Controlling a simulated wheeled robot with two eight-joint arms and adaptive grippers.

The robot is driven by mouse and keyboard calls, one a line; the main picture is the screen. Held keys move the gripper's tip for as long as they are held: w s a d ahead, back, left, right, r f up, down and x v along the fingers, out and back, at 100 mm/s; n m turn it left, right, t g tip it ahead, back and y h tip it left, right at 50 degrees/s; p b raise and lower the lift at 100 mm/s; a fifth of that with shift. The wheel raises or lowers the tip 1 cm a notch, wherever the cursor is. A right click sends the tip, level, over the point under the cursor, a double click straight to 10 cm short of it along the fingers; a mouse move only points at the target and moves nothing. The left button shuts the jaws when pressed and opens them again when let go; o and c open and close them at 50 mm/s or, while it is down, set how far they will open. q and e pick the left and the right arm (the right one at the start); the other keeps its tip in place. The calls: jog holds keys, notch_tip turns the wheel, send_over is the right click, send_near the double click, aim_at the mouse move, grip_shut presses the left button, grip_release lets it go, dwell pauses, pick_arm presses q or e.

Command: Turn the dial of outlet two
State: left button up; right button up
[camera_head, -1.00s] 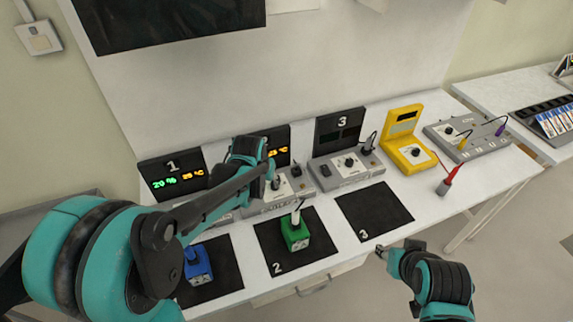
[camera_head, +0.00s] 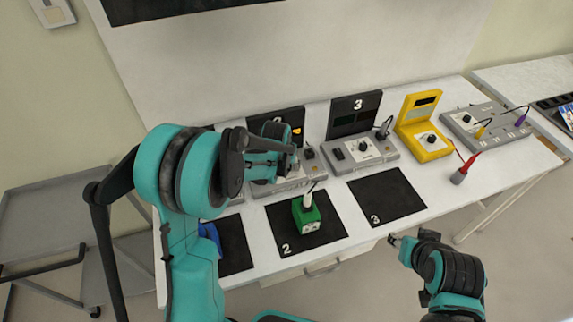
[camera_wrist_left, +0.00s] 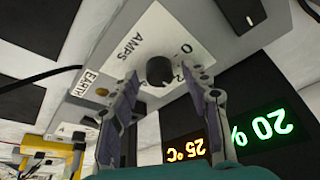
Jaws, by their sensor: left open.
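Outlet two (camera_head: 296,184) is a grey box behind mat 2, with a dark display (camera_head: 290,122) at its back, partly covered by my left arm. My left gripper (camera_head: 292,166) is over this box. In the left wrist view, the round black dial (camera_wrist_left: 160,70) sits on a white plate marked AMPS. The open left fingers (camera_wrist_left: 162,88) lie on either side of it; contact cannot be told. My right gripper (camera_head: 394,240) is in front of the table by mat 3; its jaw opening is too small to judge.
A green block with a plug (camera_head: 309,222) stands on mat 2. Outlet three (camera_head: 362,155) is to the right, then a yellow device (camera_head: 425,142) and a grey panel (camera_head: 487,130). Mat 3 (camera_head: 385,196) is bare. My left arm hides most of outlet one.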

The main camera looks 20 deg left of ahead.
pick_arm(q)
grip_shut()
jog(key=m, duration=0.2)
jog(key=m+h, duration=0.1)
jog(key=shift+a+m+h+b, duration=0.15)
jog(key=shift+m+h+b, duration=0.15)
jog(key=shift+m, duration=0.1)
jog(key=shift+m+g+h, duration=0.4)
jog(key=shift+m+h, duration=0.2)
jog(key=shift+m, duration=1.3)
jog(key=shift+w, duration=0.1)
